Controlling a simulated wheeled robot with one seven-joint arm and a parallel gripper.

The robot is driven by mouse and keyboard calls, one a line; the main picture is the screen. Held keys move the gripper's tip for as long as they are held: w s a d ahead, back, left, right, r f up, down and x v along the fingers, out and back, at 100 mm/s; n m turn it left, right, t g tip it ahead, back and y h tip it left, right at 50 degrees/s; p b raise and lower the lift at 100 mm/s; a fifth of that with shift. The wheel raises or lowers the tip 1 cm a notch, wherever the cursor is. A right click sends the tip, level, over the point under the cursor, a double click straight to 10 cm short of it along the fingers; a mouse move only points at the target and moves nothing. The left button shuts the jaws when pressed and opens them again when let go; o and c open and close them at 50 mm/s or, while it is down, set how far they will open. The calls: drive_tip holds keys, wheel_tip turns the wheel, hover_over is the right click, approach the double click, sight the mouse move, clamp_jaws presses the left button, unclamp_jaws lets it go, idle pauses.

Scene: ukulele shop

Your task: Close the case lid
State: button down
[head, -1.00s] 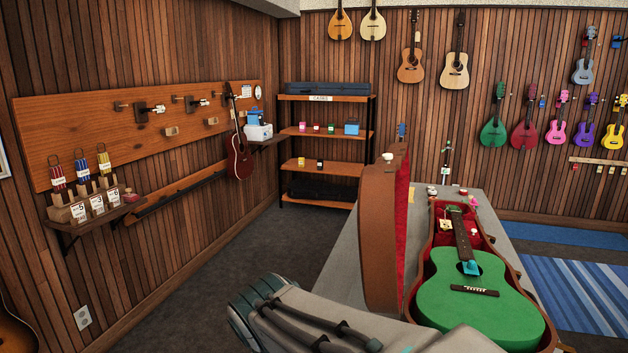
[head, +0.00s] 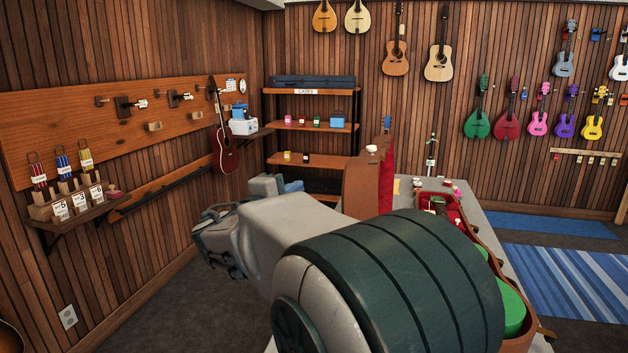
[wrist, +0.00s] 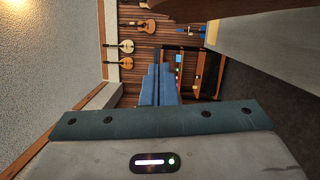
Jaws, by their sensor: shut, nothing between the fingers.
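The case lid (head: 358,188) stands upright on the left side of the case (head: 482,236). Its brown outer side faces left and its red lining faces right. The green guitar (head: 513,310) lies in the case, mostly hidden behind my arm. My gripper's blue fingers (head: 292,186) show left of the lid, on its outer side and apart from it in the picture. In the wrist view the fingers (wrist: 158,86) are together with nothing between them. A brown surface at that view's top edge may be the lid; I cannot tell.
The grey table (head: 482,212) carries the case and small items at its far end. A shelf rack (head: 312,127) stands at the back. A wall shelf (head: 80,214) holds string packs on the left. Open floor lies left of the table.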

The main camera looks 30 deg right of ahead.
drive_tip(key=w+d+p, duration=0.1)
drive_tip(key=d+p, duration=0.3)
drive_tip(key=d, duration=0.7)
drive_tip(key=shift+w+d+r, duration=0.15)
drive_tip(key=shift+r, duration=0.25)
